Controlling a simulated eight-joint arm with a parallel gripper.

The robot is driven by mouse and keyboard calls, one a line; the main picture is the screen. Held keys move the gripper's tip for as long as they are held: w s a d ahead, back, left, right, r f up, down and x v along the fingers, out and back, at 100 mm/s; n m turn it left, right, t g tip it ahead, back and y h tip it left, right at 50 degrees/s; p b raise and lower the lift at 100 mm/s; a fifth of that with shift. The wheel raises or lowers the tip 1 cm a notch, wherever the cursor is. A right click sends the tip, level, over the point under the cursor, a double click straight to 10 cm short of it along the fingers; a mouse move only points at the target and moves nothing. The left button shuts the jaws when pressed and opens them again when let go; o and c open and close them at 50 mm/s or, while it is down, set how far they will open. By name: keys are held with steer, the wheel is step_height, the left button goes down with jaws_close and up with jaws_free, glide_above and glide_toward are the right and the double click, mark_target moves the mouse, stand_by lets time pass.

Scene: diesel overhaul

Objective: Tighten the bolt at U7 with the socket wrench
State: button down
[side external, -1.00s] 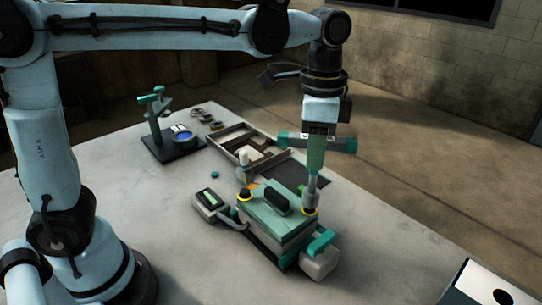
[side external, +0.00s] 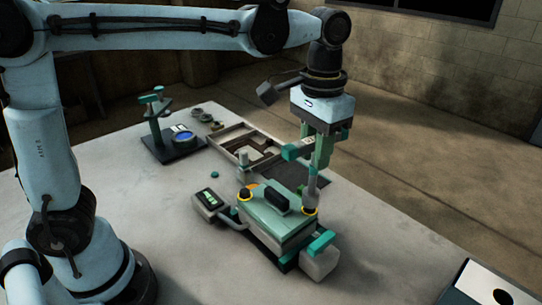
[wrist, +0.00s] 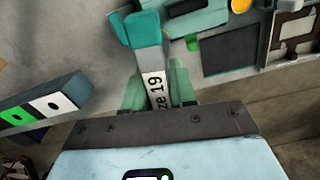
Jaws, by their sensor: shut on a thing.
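My gripper (side external: 319,150) is shut on the socket wrench (side external: 312,187), a green-handled tool with a grey lower shaft. The wrench stands about upright. Its lower end is at the black-and-yellow ringed spot (side external: 310,211) at the right corner of the green-topped block (side external: 275,220). The bolt there is hidden under the socket, and no U7 marking is readable. In the wrist view the wrench (wrist: 155,85) runs up from between the green fingers and carries a white label ending "ze 19".
A second ringed spot (side external: 245,194) is on the block's left corner. A small box with a screen (side external: 209,203) sits left of it. A partitioned tray (side external: 245,142) and a stand with a blue disc (side external: 172,140) are behind. The table front-left is clear.

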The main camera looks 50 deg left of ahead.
steer(key=n, duration=0.3)
steer(key=shift+n, duration=0.3)
steer(key=n, duration=0.4)
steer(key=shift+f, duration=0.15)
